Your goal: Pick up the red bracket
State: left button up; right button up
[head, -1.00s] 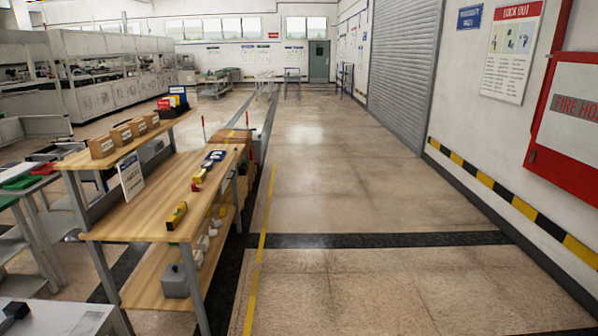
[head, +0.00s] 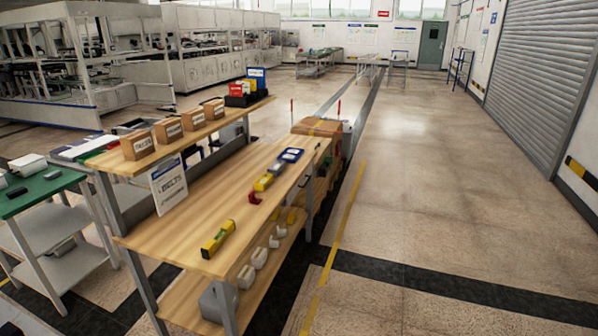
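A small red object (head: 255,197), which looks like the red bracket, lies on the wooden top of the workbench (head: 215,200), near its right edge. It sits between a yellow-and-black level (head: 218,238) in front and another yellow tool (head: 264,182) behind. The bracket is small in view, so its exact shape is hard to tell. Neither of my grippers is in view.
Several brown boxes (head: 139,145) stand on the raised shelf, with a white sign (head: 168,184) below. Grey and white parts (head: 259,257) lie on the lower shelf. A green-topped table (head: 40,192) stands left. Open floor (head: 420,210) lies to the right.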

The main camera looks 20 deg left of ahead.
aim_at(254, 201)
jog(key=i+u, duration=0.4)
jog(key=i+l+u, duration=0.2)
jog(key=u, duration=0.2)
jog(key=i+l+u, duration=0.5)
jog(key=u, duration=0.2)
jog(key=i+l+u, duration=0.5)
jog(key=u, duration=0.25)
jog(key=i+l+u, duration=0.15)
jog(key=l+u, duration=0.2)
jog(key=l, duration=0.2)
jog(key=i+l+u, duration=0.15)
jog(key=l, duration=0.15)
